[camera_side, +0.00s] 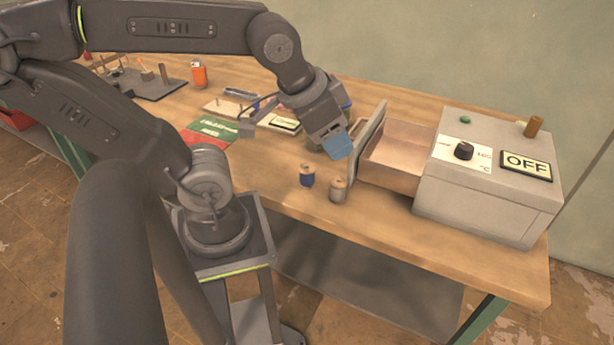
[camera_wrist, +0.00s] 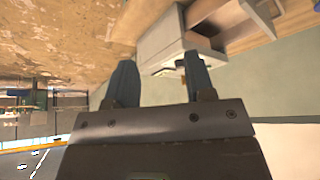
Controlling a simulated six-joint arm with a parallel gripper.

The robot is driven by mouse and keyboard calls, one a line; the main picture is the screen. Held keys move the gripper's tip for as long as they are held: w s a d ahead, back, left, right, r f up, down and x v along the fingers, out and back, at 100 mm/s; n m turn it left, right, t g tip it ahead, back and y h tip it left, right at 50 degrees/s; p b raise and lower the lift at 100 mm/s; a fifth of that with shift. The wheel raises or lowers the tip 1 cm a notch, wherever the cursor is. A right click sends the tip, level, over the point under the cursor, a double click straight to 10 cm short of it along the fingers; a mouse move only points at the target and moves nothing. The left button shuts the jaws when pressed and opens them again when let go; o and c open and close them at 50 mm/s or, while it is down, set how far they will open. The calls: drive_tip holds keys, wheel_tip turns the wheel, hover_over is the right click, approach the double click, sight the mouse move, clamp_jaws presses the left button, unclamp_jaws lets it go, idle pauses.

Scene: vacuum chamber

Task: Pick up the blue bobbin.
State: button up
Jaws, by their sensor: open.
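The blue bobbin (camera_side: 307,176) stands upright on the wooden table, near its front edge, in the side view. A grey bobbin (camera_side: 338,190) stands just to its right, a small gap apart. My gripper (camera_side: 341,148) is above the table, up and to the right of the blue bobbin and beside the drawer front. It is apart from both bobbins. In the wrist view its two blue-grey fingers (camera_wrist: 158,84) are spread with nothing between them. I cannot make out the blue bobbin in the wrist view.
A grey box (camera_side: 490,185) with a knob, an "OFF" sign and an open drawer (camera_side: 397,155) stands at the right. A green card (camera_side: 212,132), an orange can (camera_side: 199,74) and a dark rack (camera_side: 150,84) are at the left. The front table strip around the bobbins is clear.

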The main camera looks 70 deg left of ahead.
drive_tip(key=o, duration=0.4)
drive_tip(key=shift+o, duration=0.2)
drive_tip(key=shift+a, duration=0.1)
drive_tip(key=m+g+y, duration=0.5)
drive_tip(key=m+g, duration=0.1)
drive_tip(key=m, duration=1.2)
approach(307, 168)
drive_tip(key=shift+h, duration=0.3)
drive_tip(key=x, duration=0.7)
drive_tip(key=shift+w+d+f, duration=0.1)
drive_tip(key=shift+d+f, duration=0.1)
drive_tip(key=shift+d, duration=0.1)
drive_tip(key=x, duration=0.2)
drive_tip(key=a+x, duration=0.1)
drive_tip(key=x, duration=0.1)
drive_tip(key=shift+r, duration=0.1)
drive_tip(key=shift+a+f, duration=0.25)
drive_tip(key=shift+f, duration=0.25)
